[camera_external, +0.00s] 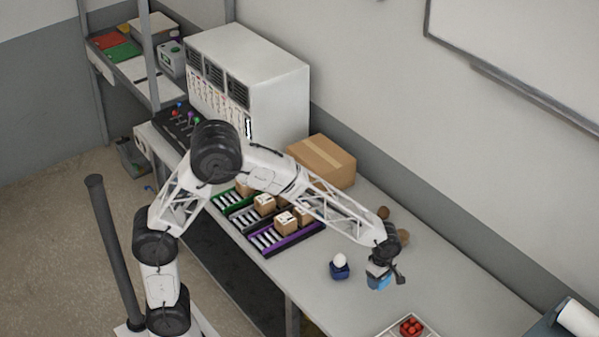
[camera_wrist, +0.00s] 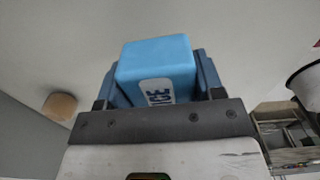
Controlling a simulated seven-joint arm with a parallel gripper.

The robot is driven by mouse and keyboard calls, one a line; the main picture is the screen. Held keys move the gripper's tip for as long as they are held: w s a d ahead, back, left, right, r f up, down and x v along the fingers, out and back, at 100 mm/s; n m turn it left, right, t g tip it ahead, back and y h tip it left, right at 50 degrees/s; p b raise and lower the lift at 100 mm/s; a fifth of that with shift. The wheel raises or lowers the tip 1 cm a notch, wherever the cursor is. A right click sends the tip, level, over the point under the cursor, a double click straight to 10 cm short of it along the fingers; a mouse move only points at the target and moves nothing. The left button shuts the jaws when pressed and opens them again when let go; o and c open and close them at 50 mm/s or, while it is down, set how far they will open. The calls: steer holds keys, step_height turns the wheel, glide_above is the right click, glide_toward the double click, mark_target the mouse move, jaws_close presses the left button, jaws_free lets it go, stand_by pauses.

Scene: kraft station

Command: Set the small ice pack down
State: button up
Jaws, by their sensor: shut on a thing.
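The small ice pack (camera_wrist: 157,68) is a light blue block with a white label on which "ICE" can be read. In the wrist view it sits between the two fingers of my gripper (camera_wrist: 158,85), which is shut on it. In the external view my gripper (camera_external: 380,272) is over the right part of the grey table (camera_external: 440,285), and the blue ice pack (camera_external: 378,283) shows under it. I cannot tell whether the pack touches the table.
A dark blue holder with a white egg-like thing (camera_external: 340,266) stands just left of my gripper. Brown round things (camera_external: 402,237) lie behind it. A tray with red items (camera_external: 410,327) is at the front edge. Small boxes on racks (camera_external: 285,223) and a large carton (camera_external: 322,160) stand further left. The table's right part is mostly clear.

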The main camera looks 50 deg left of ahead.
steer(key=w+a, duration=0.2)
steer(key=w, duration=0.1)
steer(key=w+a+r, duration=0.1)
steer(key=w+a, duration=0.4)
steer(key=w, duration=0.1)
steer(key=shift+w+a+r, duration=0.1)
steer(key=shift+a+r, duration=0.1)
steer(key=shift+a, duration=0.05)
steer(key=w+a+r, duration=0.1)
steer(key=w+a, duration=0.7)
steer(key=a, duration=0.2)
step_height(320, 180, up, 2)
steer(key=m, duration=0.1)
glide_above(364, 203)
steer(key=shift+r, duration=0.2)
steer(key=shift+f, duration=0.15)
steer(key=shift+f, duration=2.4)
steer(key=shift+f, duration=2.5)
steer(key=shift+f, duration=0.1)
